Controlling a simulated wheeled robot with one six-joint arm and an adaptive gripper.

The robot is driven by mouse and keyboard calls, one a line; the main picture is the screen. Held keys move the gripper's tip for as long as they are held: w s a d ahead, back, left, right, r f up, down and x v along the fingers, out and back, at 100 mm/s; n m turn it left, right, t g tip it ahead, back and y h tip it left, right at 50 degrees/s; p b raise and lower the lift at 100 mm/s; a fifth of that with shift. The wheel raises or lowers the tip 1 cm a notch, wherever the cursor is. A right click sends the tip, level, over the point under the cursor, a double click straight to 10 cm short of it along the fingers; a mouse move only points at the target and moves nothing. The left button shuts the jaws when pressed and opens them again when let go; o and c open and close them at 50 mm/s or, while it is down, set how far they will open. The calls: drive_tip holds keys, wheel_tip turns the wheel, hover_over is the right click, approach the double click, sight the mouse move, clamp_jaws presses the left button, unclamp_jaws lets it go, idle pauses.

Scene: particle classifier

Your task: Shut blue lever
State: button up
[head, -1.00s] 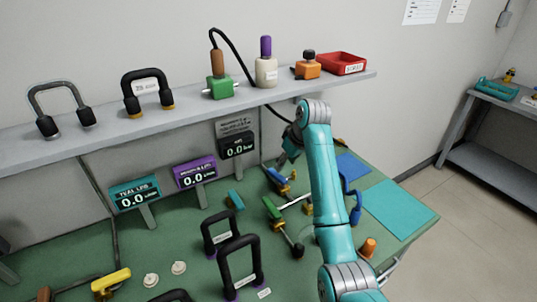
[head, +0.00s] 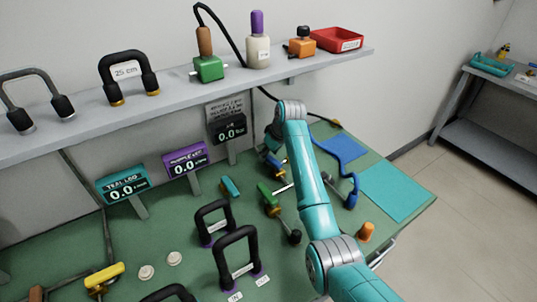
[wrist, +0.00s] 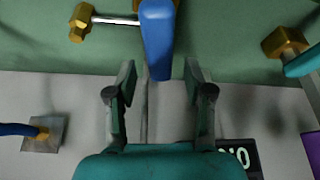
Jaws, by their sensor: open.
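The blue lever (wrist: 157,42) hangs from a brass valve body at the top of the wrist view, with its lower end between my fingertips. In the head view the blue lever (head: 272,170) is small and partly hidden by my arm. My gripper (wrist: 159,72) is open, with one finger on each side of the lever's end. A gap shows on both sides; I cannot tell the depth between them. In the head view my gripper is mostly hidden behind my arm.
A green lever (head: 266,194) and a teal lever (head: 230,187) stand nearby. A blue pipe (head: 352,188) is to the right. Displays, including the purple one (head: 187,160), and the shelf (head: 180,101) stand behind. A teal mat (head: 398,192) leaves clear room at right.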

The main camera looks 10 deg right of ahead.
drive_tip(key=shift+w+a+f, duration=0.1)
drive_tip(key=shift+w+f, duration=0.05)
drive_tip(key=shift+f, duration=0.3)
clamp_jaws()
drive_tip(key=shift+w+d+m+h, duration=0.15)
drive_tip(key=shift+d+m+h, duration=0.35)
drive_tip(key=shift+m, duration=0.7)
unclamp_jaws()
